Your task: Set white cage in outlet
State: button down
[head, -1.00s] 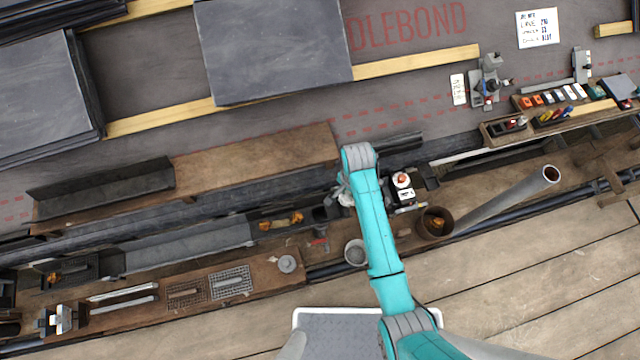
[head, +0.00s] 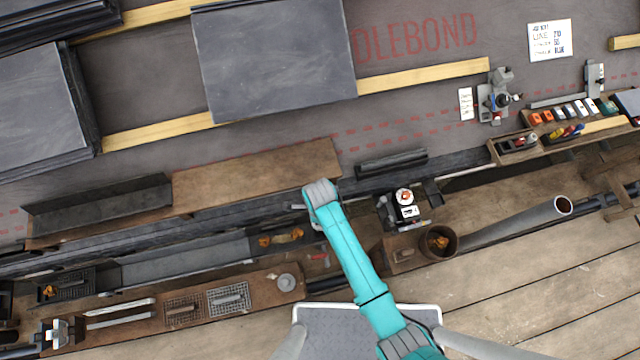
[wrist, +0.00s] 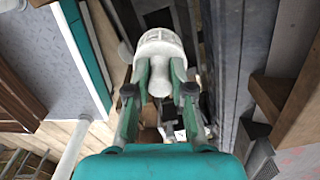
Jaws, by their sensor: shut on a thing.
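The white cage (wrist: 160,48) is a pale, domed, slotted piece with a narrower neck, seen at the top middle of the wrist view. My gripper (wrist: 160,82) is shut on its neck and holds the cage out ahead of the fingers. In the head view my arm's end is over the gutter line, just right of the grey gutter length (head: 190,261), and it hides the cage and most of the gripper. I cannot make out the outlet; my arm covers that part of the gutter.
Orange-brown leaves (head: 283,237) lie in the gutter left of my arm. A brown pot (head: 438,243) and a grey pipe (head: 515,222) are at the right. A plank with grates (head: 228,298) lies at the lower left. A slate stack (head: 275,60) lies above.

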jog(key=shift+f, duration=5.1)
jog(key=c, duration=0.5)
grip_release()
jog(key=shift+c, duration=0.2)
jog(key=shift+r, duration=4.45)
